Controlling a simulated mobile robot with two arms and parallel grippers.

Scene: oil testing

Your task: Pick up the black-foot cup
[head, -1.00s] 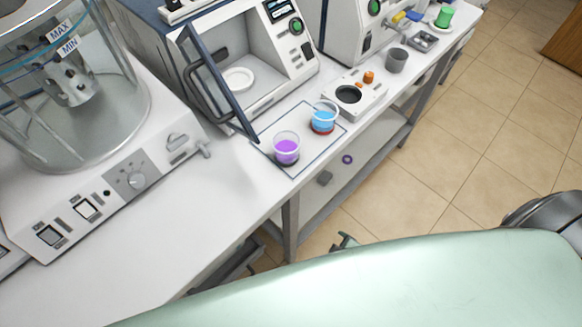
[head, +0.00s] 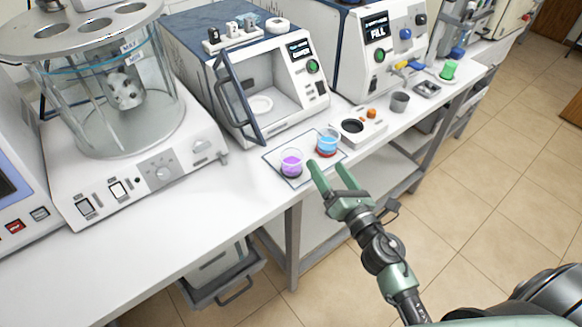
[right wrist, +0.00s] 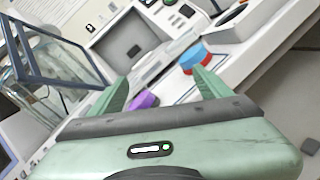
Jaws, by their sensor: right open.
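The black-foot cup (head: 291,165) is a clear cup with purple liquid and a dark base. It stands upright on the outlined mat (head: 271,160) at the bench's front. A red-foot cup (head: 327,143) with blue liquid stands to its right on the same mat. My right gripper (head: 329,167) is open and empty, its fingers pointing toward the mat, just right of the black-foot cup. In the right wrist view, the purple cup (right wrist: 143,100) shows near the left finger, partly hidden, and the blue cup (right wrist: 193,60) near the right finger. My left gripper is out of view.
A grey beaker (head: 399,102) and a device with a round black well (head: 352,126) stand right. Bench left of the mat is clear.

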